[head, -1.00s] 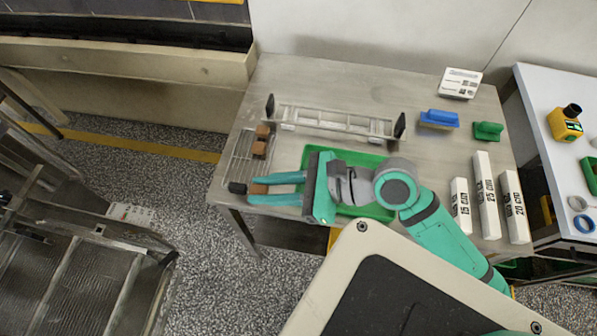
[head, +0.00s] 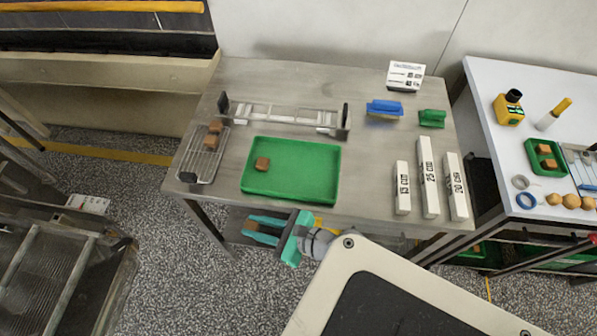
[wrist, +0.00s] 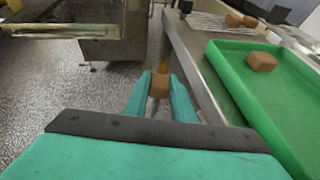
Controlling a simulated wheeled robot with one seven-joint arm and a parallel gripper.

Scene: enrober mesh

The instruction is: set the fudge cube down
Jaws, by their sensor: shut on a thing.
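My gripper (head: 262,230) is in front of the table's front edge in the head view, apparently lower than the table top. Its teal fingers are shut on a brown fudge cube (head: 252,226). The held cube also shows between the fingertips in the wrist view (wrist: 159,86). A green tray (head: 312,172) lies on the steel table (head: 375,145), with one brown cube (head: 262,164) in its left part. A small wire rack (head: 200,166) left of the tray holds two more brown cubes (head: 211,142). The tray and rack also show at the right of the wrist view.
A metal frame with black end plates (head: 285,117) stands behind the tray. Blue (head: 385,108) and green (head: 432,118) blocks and white marked bars (head: 428,178) lie to the right. Most of the tray is bare. A white side table (head: 500,160) stands further right.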

